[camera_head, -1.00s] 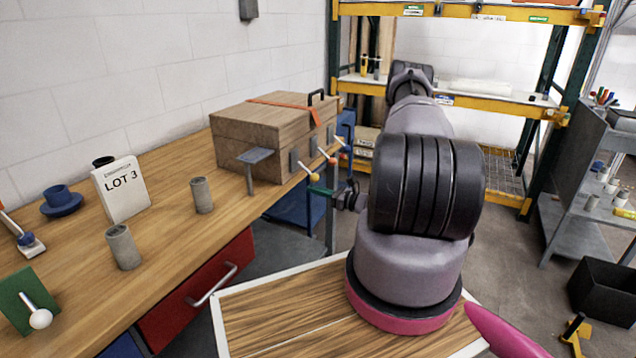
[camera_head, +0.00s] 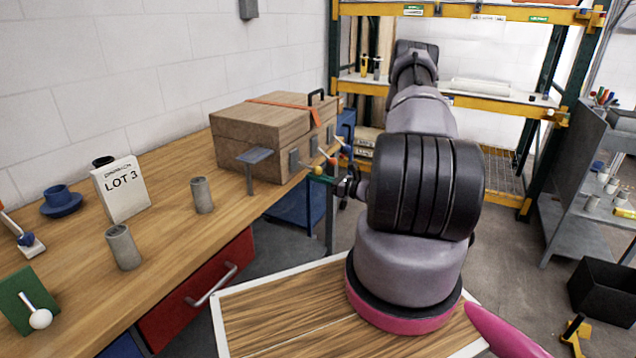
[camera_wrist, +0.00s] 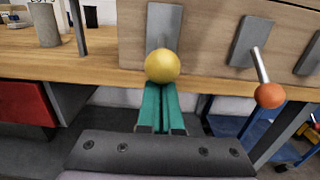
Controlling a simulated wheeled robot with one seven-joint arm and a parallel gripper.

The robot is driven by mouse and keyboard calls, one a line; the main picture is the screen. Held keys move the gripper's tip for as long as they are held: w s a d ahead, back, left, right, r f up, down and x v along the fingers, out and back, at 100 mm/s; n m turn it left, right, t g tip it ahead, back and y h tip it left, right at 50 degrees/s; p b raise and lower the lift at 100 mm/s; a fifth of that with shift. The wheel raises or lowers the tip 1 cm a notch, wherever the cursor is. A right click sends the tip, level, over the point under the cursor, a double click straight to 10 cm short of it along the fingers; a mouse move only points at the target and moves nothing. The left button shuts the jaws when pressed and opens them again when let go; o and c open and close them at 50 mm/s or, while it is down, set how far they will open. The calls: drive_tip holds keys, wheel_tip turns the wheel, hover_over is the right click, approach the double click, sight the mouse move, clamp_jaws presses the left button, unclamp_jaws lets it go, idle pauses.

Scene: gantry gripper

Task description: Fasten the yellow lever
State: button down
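The yellow lever's ball knob (camera_wrist: 162,66) is in the upper middle of the wrist view, in front of its grey plate (camera_wrist: 164,22) on the wooden box. The knob also shows small in the head view (camera_head: 318,168). My gripper's green fingers (camera_wrist: 160,104) lie side by side with only a thin gap, straight below the knob. The knob hides the fingertips and seems to sit on or against them; I see no finger on either side of it. The lever's rod is hidden behind the knob. My gripper shows in the head view (camera_head: 322,179) at the box's front.
The box (camera_head: 265,130) stands on the wooden bench (camera_head: 165,205). A lever with an orange-red knob (camera_wrist: 270,95) is close on the right, with another plate (camera_wrist: 309,52) beyond. A small grey stand (camera_head: 252,170) and a grey cylinder (camera_head: 202,195) are to the left.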

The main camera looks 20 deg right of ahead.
drive_tip(key=shift+r, duration=1.4)
drive_tip(key=shift+s+d+f, duration=0.7)
drive_tip(key=shift+s+d, duration=0.05)
drive_tip(key=shift+s, duration=0.2)
drive_tip(key=v, duration=0.6)
drive_tip(key=shift+s+d, duration=0.2)
drive_tip(key=shift+s, duration=0.1)
drive_tip(key=s+a+r+n+g, duration=0.3)
drive_tip(key=a+r+n+g, duration=0.4)
drive_tip(key=r, duration=0.5)
drive_tip(key=s+a+r+n+g, duration=0.3)
drive_tip(key=a+r+n+g, duration=0.4)
drive_tip(key=r, duration=0.4)
drive_tip(key=s+a+r+n+t+h, duration=0.2)
drive_tip(key=s+r+n+t+h, duration=0.1)
drive_tip(key=s+r, duration=0.5)
drive_tip(key=s+a+r+n+t+h, duration=0.2)
drive_tip(key=s+r+n+h, duration=0.4)
drive_tip(key=s+r, duration=0.3)
drive_tip(key=shift+a+r+n+t, duration=0.2)
drive_tip(key=shift+r+n+t, duration=0.4)
drive_tip(key=shift+t, duration=0.3)
